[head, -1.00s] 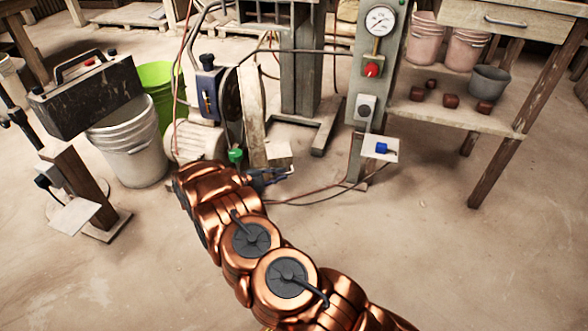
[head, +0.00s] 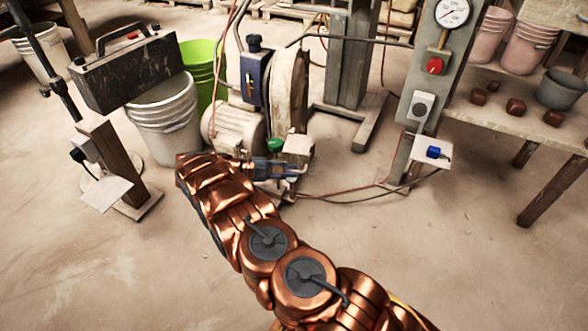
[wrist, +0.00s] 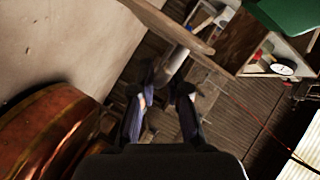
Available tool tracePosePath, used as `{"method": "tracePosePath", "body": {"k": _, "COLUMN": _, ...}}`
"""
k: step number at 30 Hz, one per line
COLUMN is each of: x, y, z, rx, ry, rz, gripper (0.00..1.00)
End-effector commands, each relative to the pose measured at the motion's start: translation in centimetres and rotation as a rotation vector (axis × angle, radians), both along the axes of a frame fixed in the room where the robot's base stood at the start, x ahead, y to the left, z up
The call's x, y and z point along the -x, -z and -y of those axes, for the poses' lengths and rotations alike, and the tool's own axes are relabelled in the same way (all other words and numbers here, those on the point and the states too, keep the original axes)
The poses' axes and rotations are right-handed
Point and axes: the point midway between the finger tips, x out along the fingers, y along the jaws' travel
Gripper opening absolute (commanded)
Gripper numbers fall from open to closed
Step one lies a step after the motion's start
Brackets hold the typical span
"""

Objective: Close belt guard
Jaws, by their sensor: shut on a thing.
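The belt guard (head: 290,88) is a worn, pale upright panel beside the blue-and-grey pump unit (head: 252,76). It stands close against the unit's wheel side; whether it touches cannot be told. My gripper (head: 283,170) is low at the foot of the guard, partly hidden by my copper arm. In the wrist view my gripper (wrist: 161,90) has its two dark fingers on either side of a grey handle-like rod (wrist: 174,62). The rod runs to the edge of a pale panel (wrist: 170,24), which looks like the guard. The grip itself is dark.
A green knob (head: 274,145) and a pale block (head: 298,147) are close to my gripper. A white bucket (head: 168,125) and a green bucket (head: 203,65) stand left. A gauge post (head: 430,85) and a shelf (head: 480,112) are right. The front floor is clear.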

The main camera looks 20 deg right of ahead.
Motion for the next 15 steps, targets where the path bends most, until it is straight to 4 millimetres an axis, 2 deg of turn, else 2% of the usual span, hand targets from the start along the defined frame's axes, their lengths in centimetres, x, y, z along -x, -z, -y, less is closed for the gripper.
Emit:
{"method": "tracePosePath", "body": {"k": 1, "x": -0.13, "y": 0.78, "z": 0.11, "rx": -0.009, "ry": -0.004, "rz": -0.004, "gripper": 0.00}}
{"method": "tracePosePath", "body": {"k": 14, "x": -0.08, "y": 0.76, "z": 0.16, "rx": -0.008, "ry": 0.002, "rz": -0.006, "gripper": 0.00}}
{"method": "tracePosePath", "body": {"k": 15, "x": -0.08, "y": 0.76, "z": 0.17, "rx": -0.008, "ry": 0.002, "rz": -0.006, "gripper": 0.15}}
